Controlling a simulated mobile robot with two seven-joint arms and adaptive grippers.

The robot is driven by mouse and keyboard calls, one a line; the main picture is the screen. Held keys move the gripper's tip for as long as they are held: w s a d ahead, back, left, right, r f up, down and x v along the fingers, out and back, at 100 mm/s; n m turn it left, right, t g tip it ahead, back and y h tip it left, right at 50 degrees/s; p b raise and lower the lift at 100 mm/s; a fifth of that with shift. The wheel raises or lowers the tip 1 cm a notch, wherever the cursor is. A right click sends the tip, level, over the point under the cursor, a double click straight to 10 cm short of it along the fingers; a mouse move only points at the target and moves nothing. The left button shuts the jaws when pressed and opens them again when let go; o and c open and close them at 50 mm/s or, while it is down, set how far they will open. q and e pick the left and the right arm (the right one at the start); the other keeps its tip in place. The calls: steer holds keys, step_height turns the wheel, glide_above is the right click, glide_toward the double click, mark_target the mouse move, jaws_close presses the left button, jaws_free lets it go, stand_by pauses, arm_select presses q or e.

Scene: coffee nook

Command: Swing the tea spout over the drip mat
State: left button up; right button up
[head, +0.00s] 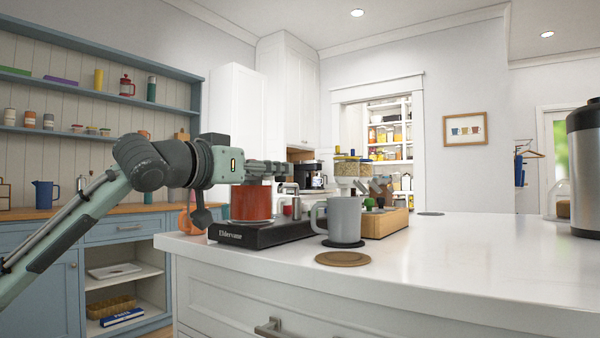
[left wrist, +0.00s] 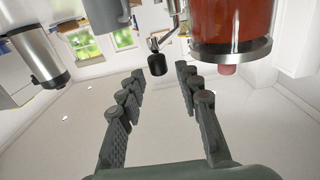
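The tea maker has a red, see-through tank (head: 251,204) on a black base (head: 262,233) at the island's left end. The tank also shows at the top right of the left wrist view (left wrist: 232,20), upside down. A thin metal arm with a black knob (left wrist: 157,65), seemingly the spout's handle, stands beside it. My left gripper (head: 284,168) is level, just above the tank in the head view. In the left wrist view its fingers (left wrist: 160,73) are open, with the knob between or just beyond the tips; contact is unclear. A round brown mat (head: 342,259) lies empty on the counter.
A grey mug (head: 344,217) stands on a dark round mat beside the base. A wooden box (head: 386,222) with small items is behind it. A steel flask (head: 586,170) stands far right. The white counter (head: 470,262) between is clear.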

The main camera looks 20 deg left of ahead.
mark_target(289, 185)
arm_select(q)
steer(key=x, duration=0.6)
steer(key=shift+w+d, duration=0.15)
steer(key=shift+w, duration=0.25)
steer(key=shift+c, duration=0.5)
jaws_close()
